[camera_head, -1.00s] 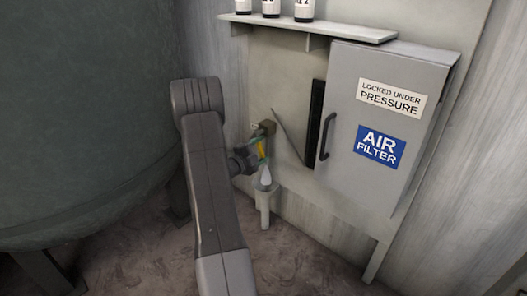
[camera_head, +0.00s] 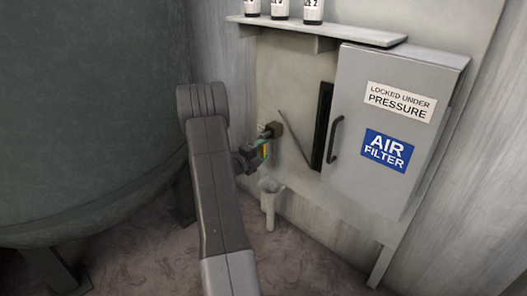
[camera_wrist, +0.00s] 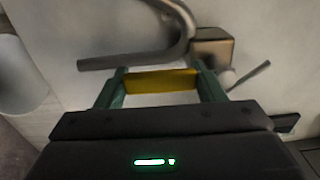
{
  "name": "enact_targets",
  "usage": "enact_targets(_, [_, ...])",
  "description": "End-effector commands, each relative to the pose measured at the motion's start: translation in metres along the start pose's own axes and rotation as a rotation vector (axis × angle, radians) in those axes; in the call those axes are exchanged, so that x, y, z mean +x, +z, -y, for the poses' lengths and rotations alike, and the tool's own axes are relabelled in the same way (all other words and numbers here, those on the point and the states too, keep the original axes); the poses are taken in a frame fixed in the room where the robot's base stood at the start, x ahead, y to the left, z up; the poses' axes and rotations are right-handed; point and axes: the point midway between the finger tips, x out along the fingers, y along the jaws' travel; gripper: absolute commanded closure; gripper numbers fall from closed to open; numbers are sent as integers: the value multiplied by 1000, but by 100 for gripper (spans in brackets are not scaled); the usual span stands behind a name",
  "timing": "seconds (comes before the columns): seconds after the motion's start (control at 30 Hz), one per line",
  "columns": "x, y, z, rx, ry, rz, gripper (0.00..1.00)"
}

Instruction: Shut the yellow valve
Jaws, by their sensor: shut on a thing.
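The yellow valve handle (camera_wrist: 160,81) lies crosswise between the two green fingers of my gripper (camera_wrist: 161,88) in the wrist view. My gripper is shut on it, one finger at each end. In the head view the yellow handle (camera_head: 265,152) shows only as a small strip at my gripper (camera_head: 260,154), close to the wall. A brass-brown block (camera_wrist: 213,47) and a bent grey pipe (camera_wrist: 135,58) sit just beyond the handle in the wrist view. My arm hides part of the area left of the valve in the head view.
A pale funnel on a pipe (camera_head: 269,205) stands below the valve. A grey air filter cabinet (camera_head: 390,130) with a black handle is to the right, under a shelf (camera_head: 320,29) with bottles. A big dark green tank (camera_head: 85,120) fills the left.

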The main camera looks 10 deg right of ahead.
Motion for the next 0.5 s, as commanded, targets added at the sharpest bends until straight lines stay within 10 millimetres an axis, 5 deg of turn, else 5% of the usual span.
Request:
enact_targets(0.17, [0, 0, -1, 6, 3, 0, 78])
enact_targets(0.2, [0, 0, -1, 6, 3, 0, 29])
enact_targets(0.27, [0, 0, -1, 5, 2, 0, 18])
enact_targets(0.5, [0, 0, 0, 3, 1, 0, 15])
